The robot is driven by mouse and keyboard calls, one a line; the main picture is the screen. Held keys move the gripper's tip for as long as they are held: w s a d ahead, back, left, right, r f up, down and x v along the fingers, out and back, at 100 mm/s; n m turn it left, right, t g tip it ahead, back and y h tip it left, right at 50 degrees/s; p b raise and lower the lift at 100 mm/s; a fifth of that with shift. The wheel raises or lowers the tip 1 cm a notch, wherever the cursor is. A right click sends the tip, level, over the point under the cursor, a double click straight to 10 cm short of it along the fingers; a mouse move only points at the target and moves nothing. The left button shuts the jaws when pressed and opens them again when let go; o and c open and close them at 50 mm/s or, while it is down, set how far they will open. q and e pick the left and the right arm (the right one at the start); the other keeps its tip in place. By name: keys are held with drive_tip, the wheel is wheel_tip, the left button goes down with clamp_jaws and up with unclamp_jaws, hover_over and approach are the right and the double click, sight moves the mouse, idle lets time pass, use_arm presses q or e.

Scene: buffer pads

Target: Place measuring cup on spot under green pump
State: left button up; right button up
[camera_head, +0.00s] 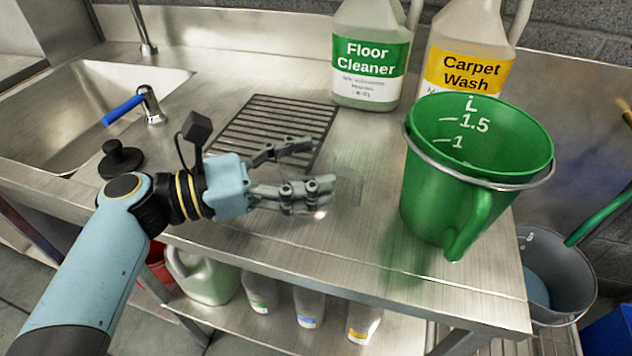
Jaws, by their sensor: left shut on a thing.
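My left gripper (305,170) reaches over the steel counter, its fingers pointing right. It is shut on a faint clear object (347,188) at its fingertips. The object is so see-through that I cannot make out its shape or tell whether it is the measuring cup. A large green measuring jug (420,190) with white litre marks stands at the counter's right, apart from the gripper, with a metal ring around its upper part. A Floor Cleaner bottle (370,58) with a green label stands behind; its top is cut off. No green pump or marked spot is clearly visible.
A dark slatted grate (265,130) lies on the counter behind the gripper. A Carpet Wash bottle (463,58) stands at the back. A sink (85,100) with a blue-handled tap (148,105) is left. Several bottles sit on the shelf below. A grey bucket (560,275) is lower right.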

use_arm(q)
drive_tip(key=shift+c, duration=0.9)
